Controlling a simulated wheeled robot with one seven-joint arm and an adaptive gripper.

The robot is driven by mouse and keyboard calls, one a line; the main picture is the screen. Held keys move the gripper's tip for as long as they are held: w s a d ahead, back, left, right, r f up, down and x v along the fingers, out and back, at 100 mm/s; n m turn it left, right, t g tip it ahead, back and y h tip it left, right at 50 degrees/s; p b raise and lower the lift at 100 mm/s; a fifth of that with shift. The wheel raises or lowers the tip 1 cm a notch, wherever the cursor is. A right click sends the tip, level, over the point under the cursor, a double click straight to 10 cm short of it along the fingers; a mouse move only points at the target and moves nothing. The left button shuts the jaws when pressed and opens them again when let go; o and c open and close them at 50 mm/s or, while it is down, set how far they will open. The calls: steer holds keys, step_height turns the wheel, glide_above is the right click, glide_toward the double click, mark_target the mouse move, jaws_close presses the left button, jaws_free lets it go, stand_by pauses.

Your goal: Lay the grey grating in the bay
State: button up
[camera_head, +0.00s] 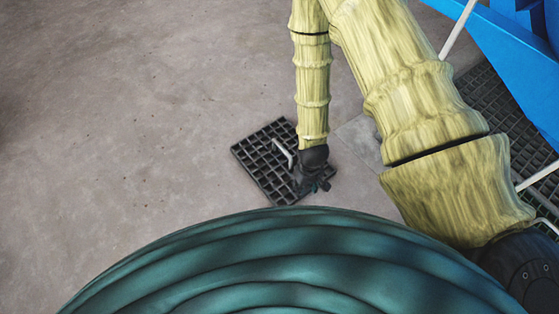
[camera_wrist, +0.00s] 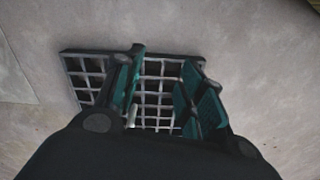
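A dark grey square grating (camera_head: 262,176) lies on the floor in the middle of the head view, with a light bar handle (camera_head: 283,152) standing on it. My gripper (camera_head: 312,182) is over the grating's right part. In the wrist view the grating (camera_wrist: 158,68) lies below my gripper (camera_wrist: 163,88), whose two teal-padded fingers are apart. A pale piece, apparently the handle (camera_wrist: 131,115), shows beside the left finger; I cannot tell whether they touch. No open bay is clearly visible; my arm hides part of the floor to the right.
Fixed dark grating (camera_head: 487,92) runs along the right under blue equipment (camera_head: 515,50). White rails (camera_head: 458,28) stand there. A paler floor slab (camera_head: 358,138) lies right of the loose grating. The concrete floor (camera_head: 120,120) on the left is clear.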

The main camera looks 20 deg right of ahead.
steer(key=w+r+n+b, duration=0.1)
steer(key=w, duration=1)
steer(key=n+b, duration=0.1)
glide_toward(282, 147)
steer(key=shift+w+f, duration=0.1)
steer(key=shift+w, duration=0.1)
steer(key=shift+w+f+n+b, duration=0.1)
steer(key=shift+w+n+b, duration=0.05)
steer(key=shift+n+b, duration=0.2)
step_height(282, 147, down, 5)
steer(key=shift+b, duration=1.25)
steer(key=f+b, duration=0.1)
steer(key=f, duration=0.1)
steer(key=s+f+b, duration=0.1)
steer(key=f+b, duration=0.1)
steer(key=shift+b, duration=0.3)
steer(key=shift+w+f+b, duration=0.1)
steer(key=shift+f+b, duration=0.25)
steer(key=shift+f, duration=0.35)
jaws_close()
